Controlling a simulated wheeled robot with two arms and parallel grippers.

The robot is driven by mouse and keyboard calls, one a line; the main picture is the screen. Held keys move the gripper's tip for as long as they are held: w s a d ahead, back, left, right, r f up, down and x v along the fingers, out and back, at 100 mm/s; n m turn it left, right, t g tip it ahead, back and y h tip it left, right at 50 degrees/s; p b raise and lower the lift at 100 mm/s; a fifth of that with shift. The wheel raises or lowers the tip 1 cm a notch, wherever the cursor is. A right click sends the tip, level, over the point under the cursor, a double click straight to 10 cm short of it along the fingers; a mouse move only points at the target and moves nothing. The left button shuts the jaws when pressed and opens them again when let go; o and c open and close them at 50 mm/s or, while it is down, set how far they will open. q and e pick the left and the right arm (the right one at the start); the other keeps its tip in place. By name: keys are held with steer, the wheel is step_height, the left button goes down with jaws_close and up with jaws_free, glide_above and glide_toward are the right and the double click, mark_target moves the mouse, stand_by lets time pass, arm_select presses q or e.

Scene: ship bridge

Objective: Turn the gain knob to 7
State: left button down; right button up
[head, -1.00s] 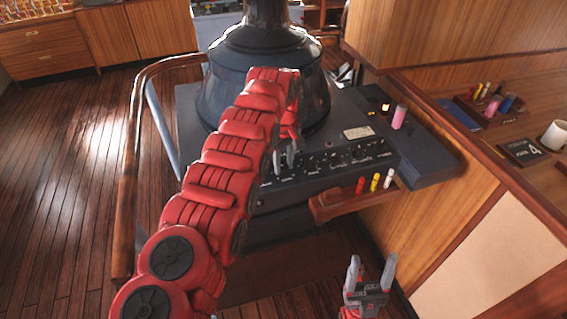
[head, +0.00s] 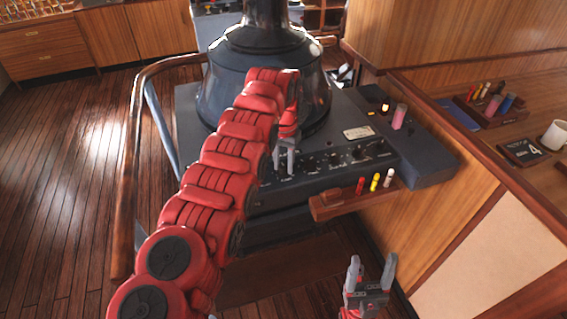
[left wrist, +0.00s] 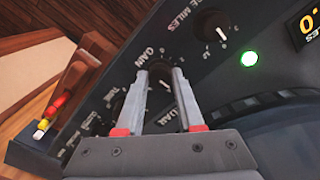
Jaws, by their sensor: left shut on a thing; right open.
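The gain knob (left wrist: 164,76) is a dark dial under the "GAIN" label in the left wrist view. A pale mark shows on it, but I cannot read which number it points at. My left gripper (left wrist: 162,72) has one finger on each side of the knob and is shut on it. In the head view my left gripper (head: 286,148) reaches down to the front control panel (head: 330,158), and its fingers hide the gain knob. My right gripper (head: 372,262) is open and empty, low in front of the console.
Other knobs sit close by, including the range miles knob (left wrist: 222,28) and the tune knob (left wrist: 118,100). A green light (left wrist: 249,59) glows nearby. A wooden tray (head: 330,208) with red, yellow and white pieces juts from the console front. A handrail (head: 128,170) stands at left.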

arm_select(q)
steer(key=m, duration=0.5)
steer(key=shift+m, duration=0.3)
steer(key=m, duration=0.5)
steer(key=shift+w+r+m+p, duration=0.1)
steer(key=shift+m+p, duration=0.2)
steer(key=shift+p, duration=0.1)
steer(key=c, duration=0.5)
jaws_free()
